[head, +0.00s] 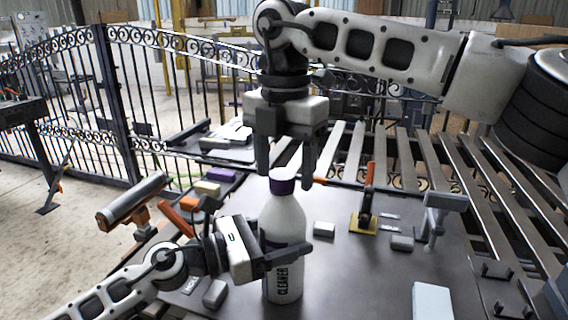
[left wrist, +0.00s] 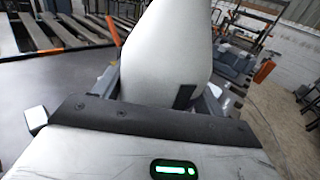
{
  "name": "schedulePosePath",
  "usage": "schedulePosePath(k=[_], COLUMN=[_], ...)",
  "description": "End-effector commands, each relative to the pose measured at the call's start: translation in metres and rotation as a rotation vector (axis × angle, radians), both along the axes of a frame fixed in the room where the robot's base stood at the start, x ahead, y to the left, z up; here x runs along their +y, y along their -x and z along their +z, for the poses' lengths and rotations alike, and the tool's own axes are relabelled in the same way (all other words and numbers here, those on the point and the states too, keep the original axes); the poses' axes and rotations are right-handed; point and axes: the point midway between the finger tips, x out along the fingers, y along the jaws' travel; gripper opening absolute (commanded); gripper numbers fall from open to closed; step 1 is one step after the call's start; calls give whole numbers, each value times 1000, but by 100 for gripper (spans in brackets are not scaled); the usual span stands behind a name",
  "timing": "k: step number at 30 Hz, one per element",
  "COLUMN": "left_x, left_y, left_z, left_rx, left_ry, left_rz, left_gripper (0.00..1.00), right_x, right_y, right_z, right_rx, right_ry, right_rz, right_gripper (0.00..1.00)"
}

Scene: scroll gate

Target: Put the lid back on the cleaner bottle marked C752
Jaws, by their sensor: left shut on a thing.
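A white cleaner bottle (head: 284,222) stands upright on the dark table, with a black label reading CLEANER; I cannot make out a C752 mark. My left gripper (head: 287,254) is shut around the bottle's body from the left. The bottle (left wrist: 165,50) fills the middle of the left wrist view, its top out of frame. My right gripper (head: 284,176) points down over the bottle top, its fingers apart on either side of the lid, with gaps visible.
Small grey blocks (head: 324,229) lie around the bottle. A tool with an orange handle stands on a yellow base (head: 363,223) to the right, beside a grey stand (head: 436,215). A pale block (head: 432,300) is at the front right. Metal slats (head: 407,160) and a scrollwork gate (head: 60,90) lie behind.

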Motion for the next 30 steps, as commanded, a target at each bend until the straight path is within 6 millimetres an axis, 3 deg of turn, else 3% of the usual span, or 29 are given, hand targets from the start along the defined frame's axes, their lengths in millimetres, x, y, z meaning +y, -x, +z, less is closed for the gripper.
schedulePosePath(k=[5,8,20,30], left_x=[0,0,0,0], left_y=[0,0,0,0], left_z=[-1,-1,-1,-1], left_rx=[1,0,0,-1], left_ry=[-2,-2,-2,-1], left_rz=[0,0,-1,-1], left_gripper=[7,7,7,7], right_x=[1,1,1,0], right_y=[0,0,0,0], right_z=[5,18,101,120], right_rx=[-1,-2,-2,0], right_ry=[-1,-1,-3,0], right_rz=[1,1,-1,1], right_gripper=[60,60,60,60])
